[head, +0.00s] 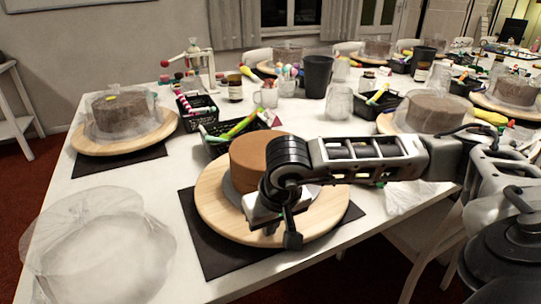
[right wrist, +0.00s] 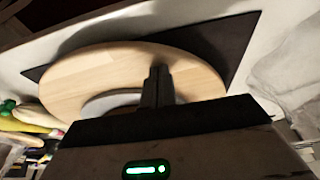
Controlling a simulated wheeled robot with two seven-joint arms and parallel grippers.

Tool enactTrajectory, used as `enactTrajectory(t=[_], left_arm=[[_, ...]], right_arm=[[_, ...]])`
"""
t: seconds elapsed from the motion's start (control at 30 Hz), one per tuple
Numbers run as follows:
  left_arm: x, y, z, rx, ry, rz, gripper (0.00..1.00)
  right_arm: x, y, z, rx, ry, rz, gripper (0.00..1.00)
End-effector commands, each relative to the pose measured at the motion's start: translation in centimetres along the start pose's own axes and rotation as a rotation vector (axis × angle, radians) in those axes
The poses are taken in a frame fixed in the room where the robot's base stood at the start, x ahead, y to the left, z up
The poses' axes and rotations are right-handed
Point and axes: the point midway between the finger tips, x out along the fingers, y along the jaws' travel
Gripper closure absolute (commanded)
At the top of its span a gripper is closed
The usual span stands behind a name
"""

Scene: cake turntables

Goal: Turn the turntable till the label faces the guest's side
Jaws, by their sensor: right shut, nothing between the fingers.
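The wooden turntable (head: 214,202) stands on a dark mat (head: 218,256) near the table's front edge. A smooth brown cake (head: 250,155) sits on it on a grey round board (head: 233,190). My right gripper (head: 291,238) is over the turntable's near right part, its fingers shut and empty, pointing down. The right wrist view shows the shut fingers (right wrist: 157,88) in front of the pale wood of the turntable (right wrist: 85,80). I cannot tell whether they touch it. My right arm hides part of the cake and turntable. I see no label. My left gripper is out of view.
A clear plastic bag or cover (head: 95,250) lies at the front left. A second covered cake on a turntable (head: 90,147) stands at the left. Black baskets (head: 213,148) with coloured tools are behind the brown cake. A white chair (head: 420,245) is at the front right.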

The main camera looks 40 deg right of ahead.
Motion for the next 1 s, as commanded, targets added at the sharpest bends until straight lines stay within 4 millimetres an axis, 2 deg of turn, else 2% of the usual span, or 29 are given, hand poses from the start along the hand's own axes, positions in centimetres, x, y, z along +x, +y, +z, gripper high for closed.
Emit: enactTrajectory(t=[0.3, 0.6, 1.0], left_arm=[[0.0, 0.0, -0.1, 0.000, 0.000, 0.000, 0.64], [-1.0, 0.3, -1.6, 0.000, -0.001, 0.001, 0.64], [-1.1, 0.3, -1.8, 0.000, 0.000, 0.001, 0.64]], right_arm=[[-0.1, 0.0, 0.0, 0.000, -0.001, -0.001, 1.00], [-2.8, 0.0, -0.8, 0.000, 0.001, -0.001, 1.00], [-3.2, 0.0, -1.0, 0.000, 0.001, -0.001, 1.00]])
